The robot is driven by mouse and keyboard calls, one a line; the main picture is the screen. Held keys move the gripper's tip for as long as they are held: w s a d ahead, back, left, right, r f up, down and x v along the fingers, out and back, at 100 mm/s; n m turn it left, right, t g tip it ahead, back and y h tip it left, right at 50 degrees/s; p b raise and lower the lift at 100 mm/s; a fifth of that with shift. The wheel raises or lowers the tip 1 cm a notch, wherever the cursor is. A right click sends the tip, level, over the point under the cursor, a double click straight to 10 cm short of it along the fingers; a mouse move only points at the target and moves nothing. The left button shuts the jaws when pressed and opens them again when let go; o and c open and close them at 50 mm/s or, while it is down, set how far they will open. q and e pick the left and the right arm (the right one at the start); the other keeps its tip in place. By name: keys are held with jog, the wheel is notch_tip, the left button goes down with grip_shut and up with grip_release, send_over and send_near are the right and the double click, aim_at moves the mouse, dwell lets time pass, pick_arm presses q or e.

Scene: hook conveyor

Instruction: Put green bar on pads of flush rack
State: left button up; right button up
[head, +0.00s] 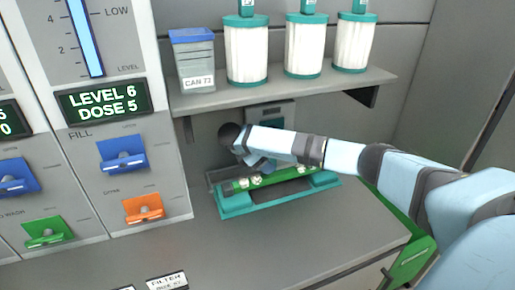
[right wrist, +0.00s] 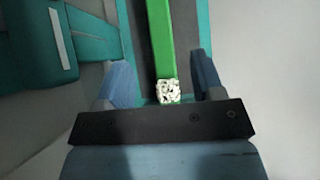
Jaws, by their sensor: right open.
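The green bar (head: 272,178) lies lengthwise along the teal flush rack (head: 238,208) under the shelf. Pale speckled spots show near its left part. My right gripper (head: 250,160) is just above the bar's left part, partly hiding it. In the right wrist view the open fingers (right wrist: 165,78) stand on either side of the green bar (right wrist: 160,38), whose near end is white and speckled. A gap shows on both sides of the bar. The rack (right wrist: 203,25) runs beside it. I cannot tell whether the bar rests fully on the pads. My left gripper is out of view.
The shelf (head: 285,92) above the rack carries a blue-lidded can (head: 194,62) and white filter cartridges (head: 304,50). A dispenser panel (head: 125,130) with coloured levers stands left. The counter (head: 270,240) in front is mostly clear. A green frame (head: 410,262) is at lower right.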

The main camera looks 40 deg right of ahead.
jog(key=shift+p+v, duration=0.6)
jog(key=shift+v, duration=1.3)
